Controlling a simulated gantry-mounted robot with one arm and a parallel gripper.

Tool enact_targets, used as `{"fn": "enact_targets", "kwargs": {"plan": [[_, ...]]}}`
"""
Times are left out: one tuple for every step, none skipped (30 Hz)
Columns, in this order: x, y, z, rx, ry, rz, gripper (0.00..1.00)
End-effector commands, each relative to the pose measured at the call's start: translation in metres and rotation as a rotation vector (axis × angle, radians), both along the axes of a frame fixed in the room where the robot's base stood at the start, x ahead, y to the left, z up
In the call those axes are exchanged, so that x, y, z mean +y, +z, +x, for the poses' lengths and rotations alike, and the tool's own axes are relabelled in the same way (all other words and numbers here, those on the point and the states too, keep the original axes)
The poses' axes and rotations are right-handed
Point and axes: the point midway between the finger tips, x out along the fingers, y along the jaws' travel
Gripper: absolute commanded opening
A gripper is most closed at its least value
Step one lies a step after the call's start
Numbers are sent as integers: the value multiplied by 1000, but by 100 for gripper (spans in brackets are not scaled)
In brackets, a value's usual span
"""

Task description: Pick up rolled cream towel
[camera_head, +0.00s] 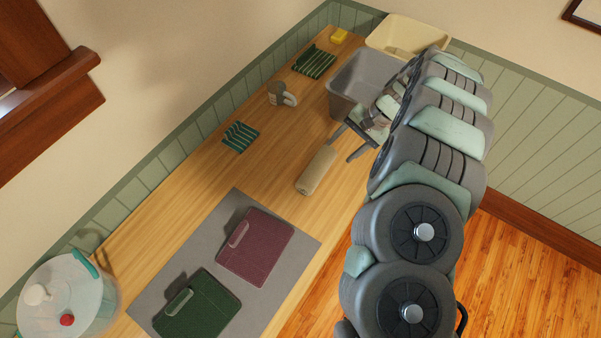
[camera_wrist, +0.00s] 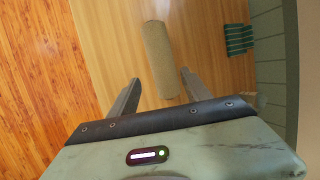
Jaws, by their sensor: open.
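The rolled cream towel (camera_head: 317,171) lies on the wooden counter near its front edge in the head view. In the wrist view the towel (camera_wrist: 161,58) is a tan roll, with its near end close to and between the two finger tips. My gripper (camera_head: 346,143) is open and empty, just beyond the towel's far end in the head view. In the wrist view my gripper (camera_wrist: 160,84) has its fingers spread wider than the roll. I cannot tell the exact height of the fingers above the counter.
A grey bin (camera_head: 352,83) and a cream bin (camera_head: 408,35) stand behind my gripper. Striped green cloths (camera_head: 241,137), a grey mug (camera_head: 282,94) and a yellow sponge (camera_head: 339,35) lie along the wall. A grey mat (camera_head: 170,270) holds maroon and green folders. Bare counter surrounds the towel.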

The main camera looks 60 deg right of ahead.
Motion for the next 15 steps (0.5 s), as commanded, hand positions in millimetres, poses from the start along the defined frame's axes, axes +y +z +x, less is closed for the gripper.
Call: {"fn": "enact_targets", "kwargs": {"plan": [[0,-12,0,0,0,-1,57],[0,-14,0,0,0,-1,57],[0,-15,0,0,0,-1,57],[0,-17,1,0,0,-1,57],[1,-19,1,1,0,0,57],[2,-22,3,2,1,0,57],[4,-26,5,2,1,1,57],[6,-30,6,1,1,3,57],[8,-36,9,3,2,5,57],[10,-40,11,3,2,6,57],[11,-44,13,3,2,5,57],[12,-49,16,3,2,3,57],[13,-52,17,2,3,1,57],[13,-55,19,2,2,0,57],[14,-58,21,1,0,0,57]]}}
